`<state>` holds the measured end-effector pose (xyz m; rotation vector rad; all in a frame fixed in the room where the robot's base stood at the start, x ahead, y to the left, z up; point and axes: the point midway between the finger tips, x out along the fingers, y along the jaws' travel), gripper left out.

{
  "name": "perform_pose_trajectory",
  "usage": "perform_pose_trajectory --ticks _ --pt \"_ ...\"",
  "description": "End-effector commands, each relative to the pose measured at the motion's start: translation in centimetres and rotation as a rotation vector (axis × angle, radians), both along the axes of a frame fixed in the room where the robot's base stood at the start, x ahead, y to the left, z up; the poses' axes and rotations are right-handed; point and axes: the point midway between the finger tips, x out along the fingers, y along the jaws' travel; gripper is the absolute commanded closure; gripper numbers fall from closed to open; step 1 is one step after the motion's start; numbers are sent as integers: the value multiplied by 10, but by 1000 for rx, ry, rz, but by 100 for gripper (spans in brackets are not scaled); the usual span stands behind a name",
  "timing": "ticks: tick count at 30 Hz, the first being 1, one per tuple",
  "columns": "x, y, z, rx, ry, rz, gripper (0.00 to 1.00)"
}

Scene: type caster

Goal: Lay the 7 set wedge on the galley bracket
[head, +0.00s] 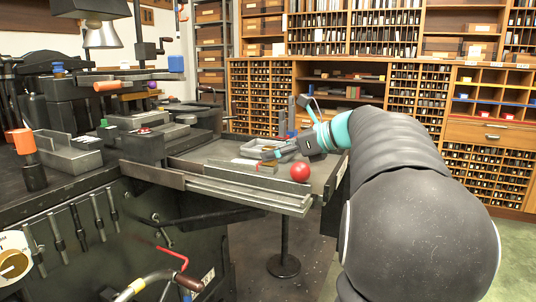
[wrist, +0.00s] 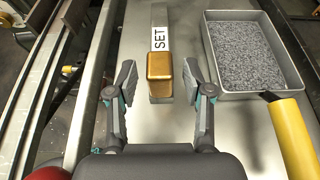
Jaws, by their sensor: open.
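In the wrist view, a grey bar with a white "SET" label (wrist: 160,42) and a brass-coloured block (wrist: 159,68) at its near end lies on a pale metal surface. It appears to be the set wedge; no 7 is readable. My gripper (wrist: 158,85) is open, its two fingers to the left and right of the block with a gap on each side, apparently not touching it. In the head view my gripper (head: 292,149) is over the metal shelf and small, so its fingers are hard to make out. I cannot tell which part is the galley bracket.
A grey tray of granular metal (wrist: 253,55) and a yellow handle (wrist: 292,135) lie right of the wedge. Long rails (wrist: 60,75) run on the left. A red ball (head: 300,172) stands near the shelf's front. Caster machinery (head: 150,130) fills the left.

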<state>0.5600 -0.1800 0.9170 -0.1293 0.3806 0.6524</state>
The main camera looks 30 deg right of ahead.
Motion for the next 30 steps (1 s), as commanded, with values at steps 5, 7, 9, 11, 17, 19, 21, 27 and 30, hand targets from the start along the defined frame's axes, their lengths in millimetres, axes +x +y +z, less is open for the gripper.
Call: perform_pose_trajectory --ticks 5,7,9,11,17,19,21,27,30 --pt "-28 -23 16 -2 -1 -6 49" --pt "-38 -31 21 -2 -1 -6 49" --pt "-47 -38 26 -2 -1 -5 49" --pt "-54 -43 29 -1 -1 -4 49" --pt "-68 -53 36 -1 0 -2 49" --pt "-70 -54 37 -1 -1 0 49" --pt "-71 -55 37 -1 -1 0 49" --pt "-71 -55 37 -1 -1 0 49" --pt "-70 -55 37 -1 -1 0 49"
